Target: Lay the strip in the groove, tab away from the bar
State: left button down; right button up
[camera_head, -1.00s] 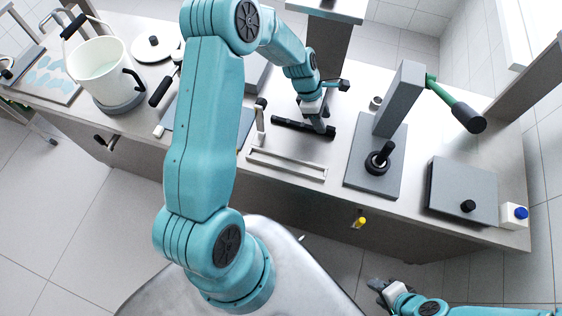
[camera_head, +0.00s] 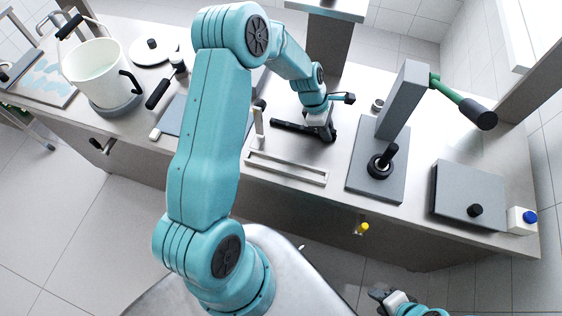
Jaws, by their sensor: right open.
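My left gripper (camera_head: 322,134) is low over the worktop, against or just above a dark elongated piece (camera_head: 288,126). I cannot tell whether this piece is the strip or whether the jaws hold it; the fingertips are hard to make out. A pale narrow frame with a long slot (camera_head: 287,168), possibly the groove, lies nearer the front edge. An upright pale post with a dark top (camera_head: 258,125) stands by its left end. No tab can be made out. My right gripper (camera_head: 382,297) is open and empty, low in front of the counter.
A grey press with a green lever (camera_head: 455,103) stands on a grey plate (camera_head: 362,184) to the right. A dark-knobbed slab (camera_head: 468,190) and white box (camera_head: 522,220) are further right. A white pot (camera_head: 95,75) and a lid (camera_head: 153,50) stand left.

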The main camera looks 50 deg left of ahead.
pick_arm(q)
jog(key=shift+r+p, duration=2.45)
jog(key=shift+r, duration=0.55)
jog(key=shift+r, duration=0.1)
